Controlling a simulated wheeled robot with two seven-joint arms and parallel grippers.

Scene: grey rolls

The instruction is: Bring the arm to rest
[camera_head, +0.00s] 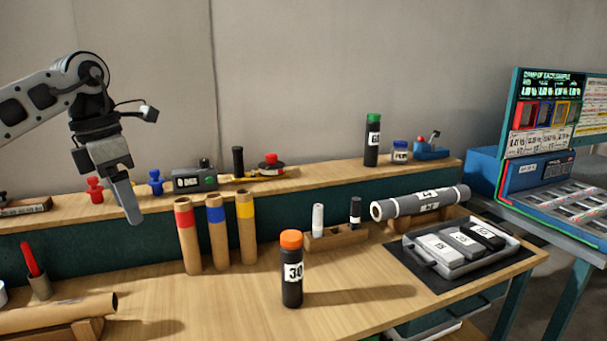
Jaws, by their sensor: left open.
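My left gripper (128,203) comes in from the upper left, with its fingers pointing down. It hangs in front of the back shelf, to the left of the red-banded tube (184,225). It is open, and nothing shows between its fingers. My right gripper is not in this view. A grey roll (420,202) with a white label lies on a wooden holder at the right of the bench. A black bottle with an orange cap (291,268) stands upright at the bench's middle, apart from my gripper.
Blue- and yellow-banded tubes (217,230) stand beside the red-banded one. A tray (461,265) with labelled blocks sits on a dark mat at right. A brown cardboard roll (58,312) lies at front left. The raised shelf (325,178) holds small items. Bare bench lies around the orange-capped bottle.

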